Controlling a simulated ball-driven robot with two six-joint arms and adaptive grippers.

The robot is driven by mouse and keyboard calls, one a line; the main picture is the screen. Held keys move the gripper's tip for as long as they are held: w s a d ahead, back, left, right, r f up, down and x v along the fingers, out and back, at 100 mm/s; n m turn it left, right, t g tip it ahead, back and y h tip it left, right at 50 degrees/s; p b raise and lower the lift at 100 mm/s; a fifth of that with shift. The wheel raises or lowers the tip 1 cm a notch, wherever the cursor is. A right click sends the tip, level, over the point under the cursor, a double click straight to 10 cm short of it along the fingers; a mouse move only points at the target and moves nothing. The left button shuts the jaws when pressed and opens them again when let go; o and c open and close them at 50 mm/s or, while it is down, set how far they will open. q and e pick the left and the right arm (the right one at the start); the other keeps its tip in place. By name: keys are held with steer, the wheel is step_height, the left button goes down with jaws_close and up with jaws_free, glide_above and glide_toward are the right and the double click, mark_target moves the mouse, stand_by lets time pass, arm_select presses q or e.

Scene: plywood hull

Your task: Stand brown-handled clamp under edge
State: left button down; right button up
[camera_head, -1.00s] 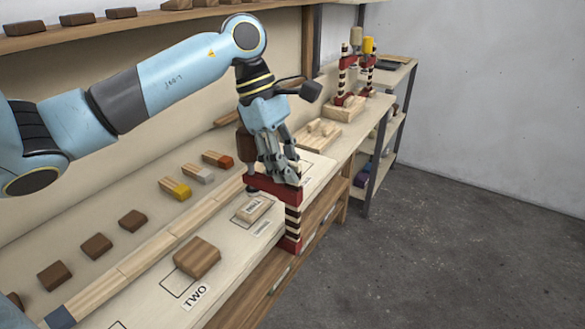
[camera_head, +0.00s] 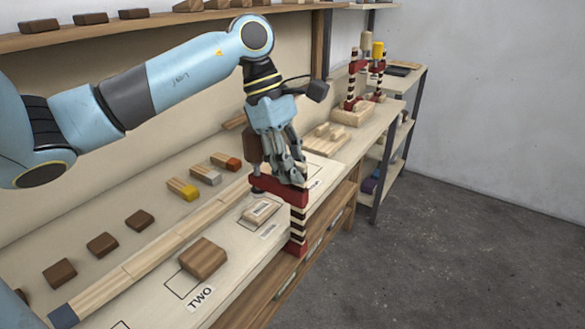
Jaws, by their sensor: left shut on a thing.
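The brown-handled clamp (camera_head: 276,191) has dark red jaws, a dark-and-cream striped bar and a brown handle (camera_head: 252,149). It is upright at the front edge of the workbench (camera_head: 150,309). Its upper jaw lies above the bench top, and its striped bar runs down in front of the edge to the lower red jaw. I cannot tell whether the jaws touch the bench. My left gripper (camera_head: 291,173) is shut on the clamp near the top of its bar, and the fingers partly hide it. My right gripper is not in view.
A brown block (camera_head: 203,257) and a small pale block (camera_head: 260,211) sit on the bench. A long wooden strip (camera_head: 150,256) lies behind them. Two clamps stand in a wooden holder (camera_head: 352,115) farther along. Floor (camera_head: 430,240) at right is clear.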

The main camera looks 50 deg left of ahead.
arm_select(q)
steer(key=shift+r, duration=0.1)
steer(key=c, duration=1.3)
jaws_free()
steer(key=shift+o, duration=0.2)
steer(key=v, duration=0.7)
steer(key=shift+r, duration=0.2)
steer(key=shift+a, duration=0.15)
